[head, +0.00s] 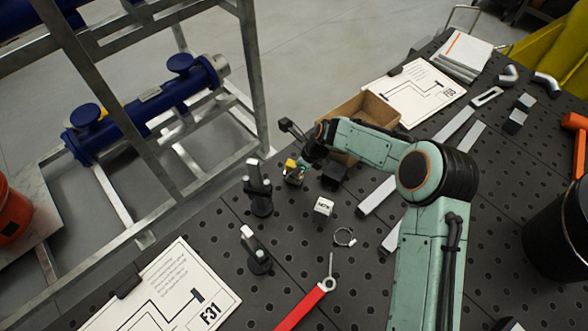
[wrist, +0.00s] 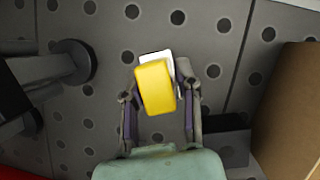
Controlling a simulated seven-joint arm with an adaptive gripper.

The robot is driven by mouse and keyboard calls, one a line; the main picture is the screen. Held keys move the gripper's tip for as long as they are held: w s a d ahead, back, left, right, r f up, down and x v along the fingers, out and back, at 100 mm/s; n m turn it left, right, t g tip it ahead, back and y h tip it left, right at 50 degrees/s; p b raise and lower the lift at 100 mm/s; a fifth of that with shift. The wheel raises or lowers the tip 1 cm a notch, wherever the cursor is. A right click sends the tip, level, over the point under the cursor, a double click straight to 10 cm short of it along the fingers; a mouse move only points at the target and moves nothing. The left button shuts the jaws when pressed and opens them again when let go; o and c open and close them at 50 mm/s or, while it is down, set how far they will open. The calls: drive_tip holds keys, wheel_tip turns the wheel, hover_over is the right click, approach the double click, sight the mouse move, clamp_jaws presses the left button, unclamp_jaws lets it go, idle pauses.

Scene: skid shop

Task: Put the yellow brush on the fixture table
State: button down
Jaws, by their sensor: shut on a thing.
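The yellow brush (wrist: 155,88) is between the two fingers of my gripper (wrist: 160,100) in the wrist view, and the fingers are shut on it. A pale patch shows just beyond the brush; I cannot tell whether it is part of it. In the head view the brush (head: 290,164) shows as a small yellow spot at my gripper (head: 297,172), over the far left edge area of the dark, perforated fixture table (head: 290,238). I cannot tell whether the brush touches the table top.
Dark upright clamps (head: 260,188) (head: 255,250) stand left of and nearer than my gripper. A cardboard box (head: 372,108) lies just behind my arm. A small white block (head: 323,206), a ring clamp (head: 344,237) and a red-handled tool (head: 305,303) lie nearer. Bare table shows between them.

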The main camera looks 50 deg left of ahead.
drive_tip(key=shift+f, duration=0.3)
drive_tip(key=c, duration=0.8)
unclamp_jaws()
drive_tip(key=v, duration=1.1)
drive_tip(key=w+d+r+n+t+h, duration=0.15)
drive_tip(key=d+r+n, duration=0.45)
drive_tip(key=d, duration=0.7)
drive_tip(key=s+d+r+n+h, duration=0.25)
drive_tip(key=d+r, duration=0.25)
drive_tip(key=d, duration=0.8)
drive_tip(key=s+d+n, duration=0.2)
drive_tip(key=s+d, duration=0.1)
drive_tip(key=s, duration=0.1)
drive_tip(key=s+d+r+n, duration=0.1)
drive_tip(key=s+d+n, duration=0.1)
drive_tip(key=s+d, duration=0.2)
drive_tip(key=s+d+n, duration=0.2)
drive_tip(key=s+d, duration=0.2)
drive_tip(key=s, duration=0.2)
drive_tip(key=shift+d+r+y, duration=0.1)
drive_tip(key=shift+r+y, duration=0.15)
drive_tip(key=shift+y, duration=0.15)
